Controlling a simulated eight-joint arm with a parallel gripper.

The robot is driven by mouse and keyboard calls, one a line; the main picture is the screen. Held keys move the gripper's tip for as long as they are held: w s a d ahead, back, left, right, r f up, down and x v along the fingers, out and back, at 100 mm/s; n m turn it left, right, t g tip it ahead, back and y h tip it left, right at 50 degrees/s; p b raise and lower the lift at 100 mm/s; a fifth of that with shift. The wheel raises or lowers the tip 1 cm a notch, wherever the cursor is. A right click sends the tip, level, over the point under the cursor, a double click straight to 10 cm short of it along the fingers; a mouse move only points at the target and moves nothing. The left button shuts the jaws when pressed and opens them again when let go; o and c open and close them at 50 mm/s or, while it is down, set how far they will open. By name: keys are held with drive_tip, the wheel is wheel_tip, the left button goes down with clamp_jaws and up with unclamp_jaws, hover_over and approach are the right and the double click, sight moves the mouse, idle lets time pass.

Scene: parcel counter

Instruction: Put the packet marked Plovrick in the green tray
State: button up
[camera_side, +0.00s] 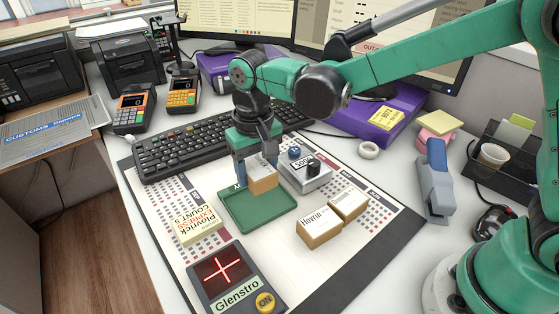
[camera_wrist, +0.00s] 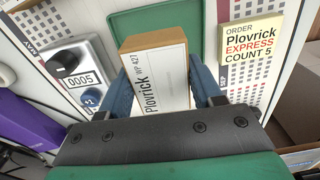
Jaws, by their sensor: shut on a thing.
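The packet marked Plovrick (camera_wrist: 153,82) is a small brown box with a white label, and it also shows in the side view (camera_side: 263,184). My gripper (camera_side: 256,168) is shut on it, with one blue finger on each side in the wrist view (camera_wrist: 163,88). The green tray (camera_side: 259,222) lies on the printed mat. In the side view the packet is over the far part of the tray; I cannot tell whether it touches the tray floor. The tray also shows behind the packet in the wrist view (camera_wrist: 150,20).
A yellow order card (camera_wrist: 252,50) reads Plovrick, EXPRESS, COUNT 5. A grey counter device (camera_side: 305,172) stands just right of the tray. Two other boxes (camera_side: 320,232) lie further right. A Glenstro panel with a red cross (camera_side: 228,275) is in front; a keyboard (camera_side: 195,145) is behind.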

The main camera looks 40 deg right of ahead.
sight(260, 204)
drive_tip(key=shift+f, duration=3.05)
drive_tip(key=shift+f, duration=0.1)
drive_tip(key=o, duration=1.3)
drive_tip(key=shift+o, duration=0.2)
wheel_tip(260, 204, up, 11)
drive_tip(key=shift+r, duration=0.2)
drive_tip(key=shift+d+r, duration=0.25)
drive_tip(key=shift+r, duration=0.3)
drive_tip(key=s+d+t, duration=0.7)
drive_tip(key=s+d, duration=0.1)
drive_tip(key=d, duration=0.5)
drive_tip(key=shift+s+r+n, duration=0.15)
drive_tip(key=shift+s+n, duration=0.15)
